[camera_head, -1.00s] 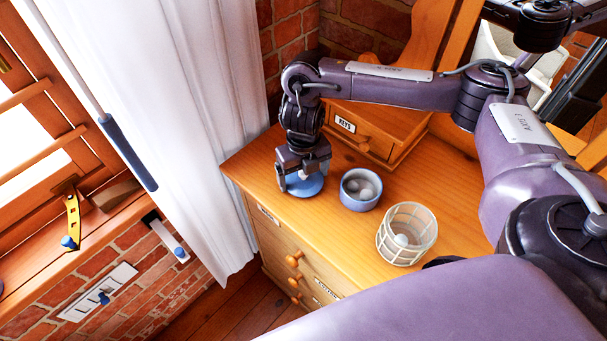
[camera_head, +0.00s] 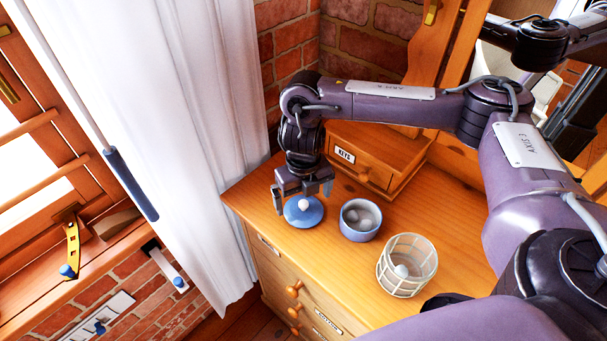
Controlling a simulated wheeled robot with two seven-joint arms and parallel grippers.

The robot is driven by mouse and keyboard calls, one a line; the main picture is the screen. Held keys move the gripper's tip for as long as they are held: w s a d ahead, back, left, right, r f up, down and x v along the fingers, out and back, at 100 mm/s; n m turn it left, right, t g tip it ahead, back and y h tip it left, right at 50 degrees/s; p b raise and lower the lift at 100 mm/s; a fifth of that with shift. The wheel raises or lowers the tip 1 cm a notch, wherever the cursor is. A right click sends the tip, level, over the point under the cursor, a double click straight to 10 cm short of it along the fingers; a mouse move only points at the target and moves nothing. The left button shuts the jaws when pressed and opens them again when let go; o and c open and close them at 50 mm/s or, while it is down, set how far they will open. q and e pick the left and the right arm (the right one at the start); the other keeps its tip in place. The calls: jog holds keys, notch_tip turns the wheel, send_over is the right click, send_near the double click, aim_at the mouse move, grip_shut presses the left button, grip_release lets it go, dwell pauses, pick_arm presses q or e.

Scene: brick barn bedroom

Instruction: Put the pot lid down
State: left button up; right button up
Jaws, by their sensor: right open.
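The pot lid (camera_head: 304,217) is a blue disc with a pale round knob. It lies flat on the wooden dresser top (camera_head: 330,262), near the dresser's left end. My right gripper (camera_head: 303,201) is open just above and behind the lid, with its fingers apart near the knob. A small blue pot (camera_head: 359,228) stands open just right of the lid and holds several pale round things. My left gripper is not in view.
A pale slatted basket (camera_head: 406,283) with a white ball inside stands right of the pot. A small drawer box labelled KEYS (camera_head: 368,166) stands behind. A white curtain (camera_head: 195,130) hangs left of the dresser.

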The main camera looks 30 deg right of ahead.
aim_at(303, 203)
notch_tip(303, 203, up, 9)
jog(key=p, duration=0.1)
jog(key=shift+f, duration=0.1)
dwell(0.6)
